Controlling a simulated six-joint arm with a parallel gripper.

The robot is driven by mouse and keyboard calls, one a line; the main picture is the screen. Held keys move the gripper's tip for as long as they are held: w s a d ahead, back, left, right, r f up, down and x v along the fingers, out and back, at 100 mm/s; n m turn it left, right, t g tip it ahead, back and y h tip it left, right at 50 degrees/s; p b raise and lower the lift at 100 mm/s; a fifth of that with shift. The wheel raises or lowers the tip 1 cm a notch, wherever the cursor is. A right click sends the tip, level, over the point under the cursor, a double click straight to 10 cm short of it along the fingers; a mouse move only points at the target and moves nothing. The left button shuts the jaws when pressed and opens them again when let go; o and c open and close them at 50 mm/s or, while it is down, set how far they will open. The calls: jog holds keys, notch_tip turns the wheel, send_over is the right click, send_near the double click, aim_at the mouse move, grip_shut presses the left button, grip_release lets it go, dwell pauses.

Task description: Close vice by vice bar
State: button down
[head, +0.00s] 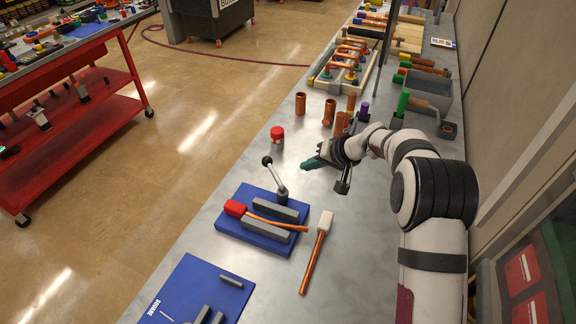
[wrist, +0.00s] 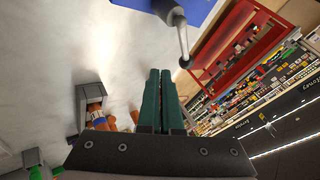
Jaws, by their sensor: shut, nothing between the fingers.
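The vice is on a blue base (head: 228,222) on the bench, with two grey jaws (head: 265,229) standing apart. A red-headed hammer (head: 236,208) with a wooden handle lies between the jaws. The vice bar (head: 281,178) is a metal lever with a dark ball end, leaning up to the left at the far side of the vice. In the wrist view the bar (wrist: 180,38) shows at the top, beside a corner of the blue base (wrist: 200,10). My gripper, with green fingers (head: 314,162) (wrist: 158,98), is shut and empty, to the right of the bar and apart from it.
A white-headed hammer (head: 319,250) lies right of the vice. A red-lidded jar (head: 277,136) stands beyond it, near the bench's left edge. Copper pipe pieces (head: 329,112) stand farther back. Another blue board (head: 190,285) is in front. A red cart (head: 75,130) stands across the floor.

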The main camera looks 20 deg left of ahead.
aim_at(272, 171)
jog(key=shift+n+t+h, duration=0.4)
jog(key=shift+n, duration=0.1)
jog(key=x, duration=0.5)
jog(key=w+x, duration=0.1)
jog(key=x, duration=0.2)
jog(key=shift+w+a+r, duration=0.1)
jog(key=shift+w+a, duration=0.05)
jog(key=shift+a, duration=0.2)
jog(key=a, duration=0.2)
jog(key=shift+s+a+r, duration=0.25)
jog(key=shift+a, duration=0.05)
jog(key=shift+s+a+r, duration=0.15)
jog(key=shift+a, duration=0.5)
